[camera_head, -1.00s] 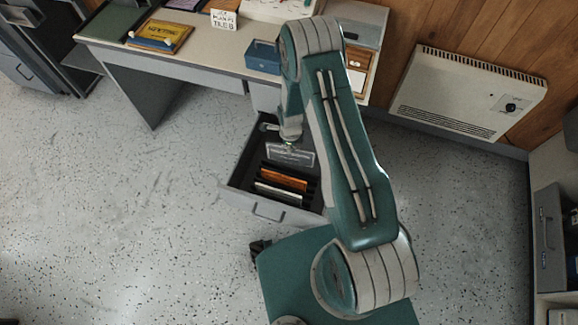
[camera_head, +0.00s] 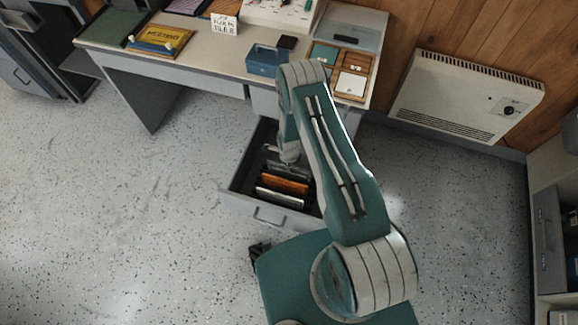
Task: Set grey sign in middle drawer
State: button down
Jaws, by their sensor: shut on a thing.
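The grey sign (camera_head: 292,169) is in the open desk drawer (camera_head: 233,196), behind an orange sign; only its upper edge shows, the rest is hidden by the rack and my gripper. My gripper (camera_head: 289,160) points down into the drawer and is shut on the grey sign near its top edge. The drawer is pulled out below the desk's right side; I cannot tell from this view whether it is the middle one. Whether the sign touches the drawer floor is hidden.
An orange sign (camera_head: 285,186) and a pale sign (camera_head: 279,198) stand in a dark rack in front of the grey sign. A heater (camera_head: 466,98) is on the right wall. The floor at left is clear.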

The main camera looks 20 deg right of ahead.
jog(key=c, duration=0.7)
grip_release()
jog(key=shift+d, duration=0.15)
